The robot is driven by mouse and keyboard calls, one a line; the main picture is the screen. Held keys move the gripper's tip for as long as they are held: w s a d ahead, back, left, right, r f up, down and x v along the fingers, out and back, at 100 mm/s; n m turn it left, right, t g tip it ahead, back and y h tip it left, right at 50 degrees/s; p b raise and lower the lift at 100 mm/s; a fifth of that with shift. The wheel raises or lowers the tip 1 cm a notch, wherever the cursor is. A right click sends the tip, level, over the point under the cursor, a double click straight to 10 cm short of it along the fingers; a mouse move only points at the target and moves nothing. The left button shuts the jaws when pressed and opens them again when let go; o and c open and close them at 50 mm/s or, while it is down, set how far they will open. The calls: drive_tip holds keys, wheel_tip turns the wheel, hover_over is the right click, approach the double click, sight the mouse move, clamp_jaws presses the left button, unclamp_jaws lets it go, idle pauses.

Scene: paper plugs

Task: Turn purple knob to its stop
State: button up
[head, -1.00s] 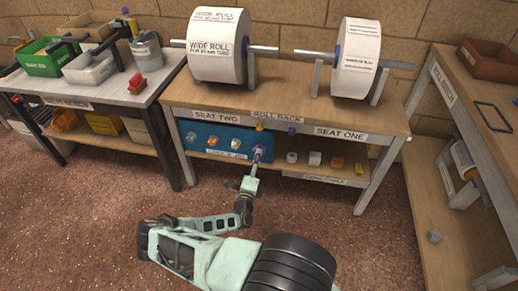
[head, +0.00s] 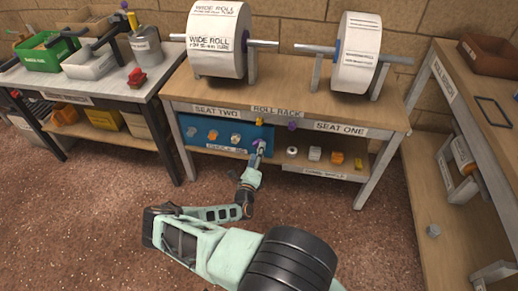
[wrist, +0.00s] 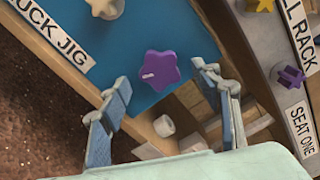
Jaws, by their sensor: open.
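A purple star-shaped knob (wrist: 158,70) with a small white mark on its left side sits on the blue panel of the chuck jig (wrist: 203,47). In the head view the purple knob (head: 255,143) shows at the right end of the panel, partly covered by my gripper (head: 261,148). In the wrist view my gripper (wrist: 160,103) is open and empty. Its two fingers are spread wide, with the knob beyond the fingertips and between them. No contact shows. A second purple star knob (wrist: 291,77) is on the rack's front edge near the SEAT ONE label (wrist: 301,127).
Other knobs, one pale (wrist: 103,8), sit along the panel. A yellow knob (head: 258,122) is on the rack edge above. Small parts, including an orange one (head: 337,157), stand on the lower shelf to the right. The floor in front is clear.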

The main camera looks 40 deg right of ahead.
drive_tip(key=shift+b+x, duration=0.5)
drive_tip(key=shift+x, duration=0.85)
drive_tip(key=c, duration=1.2)
drive_tip(key=shift+o, duration=0.2)
drive_tip(key=n+b, duration=0.2)
drive_tip(key=n, duration=0.2)
drive_tip(key=shift+b, duration=0.3)
drive_tip(key=o, duration=1.2)
drive_tip(key=shift+c, duration=0.2)
